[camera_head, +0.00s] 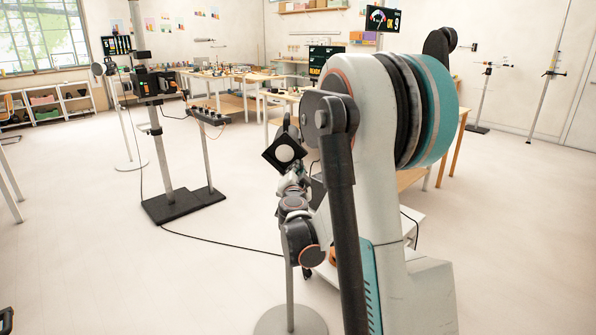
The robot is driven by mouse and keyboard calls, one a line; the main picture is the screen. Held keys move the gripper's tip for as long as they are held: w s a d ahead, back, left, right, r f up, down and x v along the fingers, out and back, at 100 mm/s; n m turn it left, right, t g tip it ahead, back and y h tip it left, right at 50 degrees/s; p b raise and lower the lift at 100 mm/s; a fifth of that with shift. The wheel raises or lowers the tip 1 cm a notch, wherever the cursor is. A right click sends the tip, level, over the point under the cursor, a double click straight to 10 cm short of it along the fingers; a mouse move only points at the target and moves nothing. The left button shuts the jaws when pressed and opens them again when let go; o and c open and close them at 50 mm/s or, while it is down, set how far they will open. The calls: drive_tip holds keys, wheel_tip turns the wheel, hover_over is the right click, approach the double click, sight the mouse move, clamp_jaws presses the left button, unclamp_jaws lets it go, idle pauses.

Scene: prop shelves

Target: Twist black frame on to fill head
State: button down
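The black square frame (269,155) stands at the end of my arm, turned so that it looks like a diamond. A pale round area (285,153) shows in its middle; I cannot tell whether this is an opening or a lamp face. My gripper (291,174) is right below and behind the frame, small and partly covered by my own arm links. I cannot see its fingertips clearly or whether they grip the frame. No separate fill head can be made out. A stand with a pale pole (290,287) and round base rises below, its top hidden by my arm.
A rig on a black floor plate (183,205) stands at left, carrying black devices and a small shelf (208,116). A black cable (220,241) runs from it across the floor towards me. Worktables (232,76) line the back. Left foreground floor is mostly clear.

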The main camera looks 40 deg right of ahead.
idle(0.4)
drive_tip(key=shift+w+a+f+m, duration=0.2)
drive_tip(key=shift+w+a+m, duration=0.1)
drive_tip(key=shift+m, duration=0.45)
drive_tip(key=shift+w+a+f+m, duration=0.2)
drive_tip(key=shift+a+m, duration=0.05)
drive_tip(key=shift+m, duration=0.5)
drive_tip(key=shift+w+a+f+m, duration=0.1)
drive_tip(key=shift+w+a+m, duration=0.2)
drive_tip(key=shift+m, duration=0.5)
drive_tip(key=shift+w+a+f+m, duration=0.15)
drive_tip(key=shift+a+m, duration=0.1)
drive_tip(key=shift+m, duration=0.55)
drive_tip(key=c, duration=1.5)
unclamp_jaws()
drive_tip(key=shift+c, duration=0.2)
